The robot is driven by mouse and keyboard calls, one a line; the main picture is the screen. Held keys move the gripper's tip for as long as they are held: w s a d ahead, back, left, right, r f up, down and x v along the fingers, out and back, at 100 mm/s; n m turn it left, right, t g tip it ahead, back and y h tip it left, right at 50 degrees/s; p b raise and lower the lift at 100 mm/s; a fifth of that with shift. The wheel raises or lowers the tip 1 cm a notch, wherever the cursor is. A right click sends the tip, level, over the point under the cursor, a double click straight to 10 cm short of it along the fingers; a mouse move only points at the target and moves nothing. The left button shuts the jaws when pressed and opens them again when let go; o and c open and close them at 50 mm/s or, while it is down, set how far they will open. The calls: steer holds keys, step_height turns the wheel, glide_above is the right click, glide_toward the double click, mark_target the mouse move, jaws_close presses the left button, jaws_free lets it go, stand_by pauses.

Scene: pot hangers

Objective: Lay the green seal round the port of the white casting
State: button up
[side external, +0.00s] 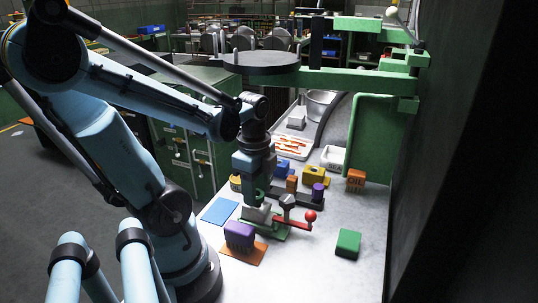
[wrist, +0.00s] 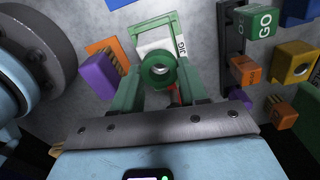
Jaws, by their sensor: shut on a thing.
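The green seal (wrist: 148,78) is a thick ring between the two green fingers of my gripper (wrist: 157,76), which are shut on it. In the side external view my gripper (side external: 258,190) points down, with the seal (side external: 259,196) at its tips just above the casting. Something pale shows through the ring's hole.
A purple block (side external: 239,235) stands on an orange mat left of the fixture. A lever with a red ball (side external: 310,215) is close on the right. A green block (side external: 348,243) stands farther right. Coloured blocks, including an orange one (side external: 356,180), stand behind. The front bench is clear.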

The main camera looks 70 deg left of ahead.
steer(key=shift+f, duration=0.2)
steer(key=shift+f, duration=0.25)
steer(key=o, duration=1)
steer(key=shift+r, duration=0.1)
step_height(320, 180, up, 12)
steer(key=w+d+f+n+t, duration=0.2)
steer(key=w+d+n, duration=0.1)
steer(key=w+d+f+n+t, duration=0.1)
steer(key=w+n, duration=0.1)
steer(key=shift+w+d+y, duration=0.25)
steer(key=shift+y, duration=0.15)
steer(key=w+d+n+t, duration=0.1)
steer(key=w+d+f+n+t, duration=0.1)
steer(key=d+n, duration=0.1)
steer(key=w+d+n+t, duration=0.1)
steer(key=d, duration=0.1)
steer(key=shift+w+d+f+n+t+h, duration=0.2)
steer(key=shift+f+n+t+h, duration=0.1)
steer(key=shift+n, duration=0.1)
steer(key=shift+w+d+n+t, duration=0.2)
steer(key=shift+d+n+t, duration=0.1)
steer(key=shift+d+n, duration=0.15)
